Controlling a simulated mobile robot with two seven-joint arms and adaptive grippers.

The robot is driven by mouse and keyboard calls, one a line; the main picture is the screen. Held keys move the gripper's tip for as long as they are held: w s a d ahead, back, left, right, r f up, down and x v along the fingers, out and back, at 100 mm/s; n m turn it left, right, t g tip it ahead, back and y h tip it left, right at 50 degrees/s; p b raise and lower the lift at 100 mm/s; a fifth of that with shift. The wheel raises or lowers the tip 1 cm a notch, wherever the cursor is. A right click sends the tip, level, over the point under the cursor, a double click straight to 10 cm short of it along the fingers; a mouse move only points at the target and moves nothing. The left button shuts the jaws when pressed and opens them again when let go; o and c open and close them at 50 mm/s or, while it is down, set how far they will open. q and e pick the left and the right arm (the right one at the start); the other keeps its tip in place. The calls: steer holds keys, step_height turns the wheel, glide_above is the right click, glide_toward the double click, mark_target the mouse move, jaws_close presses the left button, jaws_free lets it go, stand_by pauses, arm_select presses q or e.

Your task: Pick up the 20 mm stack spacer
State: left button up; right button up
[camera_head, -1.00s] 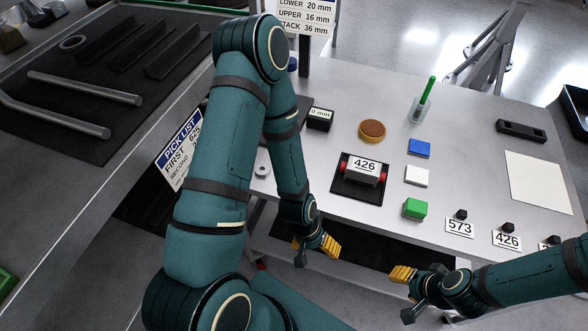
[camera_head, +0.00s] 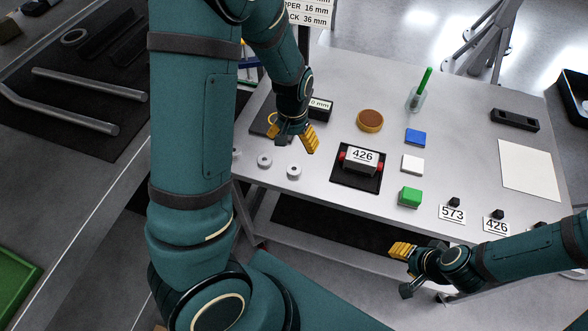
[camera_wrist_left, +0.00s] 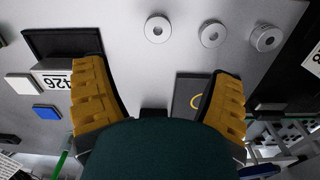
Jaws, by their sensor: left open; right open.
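Three round grey spacers with centre holes stand in a row on the table near its front left edge: a left one (camera_head: 236,153), a middle one (camera_head: 265,161) and a right one (camera_head: 294,172). In the left wrist view the thickest-looking one (camera_wrist_left: 266,38) is at the right, beside the thinner middle (camera_wrist_left: 212,34) and left (camera_wrist_left: 158,29) ones. No size mark is readable on them. My left gripper (camera_head: 293,135) is open and empty above the table, behind the row; its fingers also show in the wrist view (camera_wrist_left: 158,78). My right gripper (camera_head: 404,268) is open and empty before the table's front edge.
A dark pad (camera_head: 260,124) with a yellow ring lies beside my left gripper. A block marked 426 (camera_head: 361,160) sits on a black mat. A black box (camera_head: 320,108), brown disc (camera_head: 370,120) and green block (camera_head: 410,196) stand nearby. The sign (camera_head: 308,14) reads 16 mm and 36 mm.

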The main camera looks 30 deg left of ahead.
arm_select(q)
steer(key=b, duration=0.1)
glide_above(295, 168)
steer(key=f, duration=0.7)
steer(key=shift+s+a+f, duration=0.15)
steer(key=shift+a+f, duration=0.05)
steer(key=shift+a, duration=0.1)
steer(key=shift+d+f, duration=0.2)
steer(key=shift+f, duration=2.75)
steer(key=c, duration=1.4)
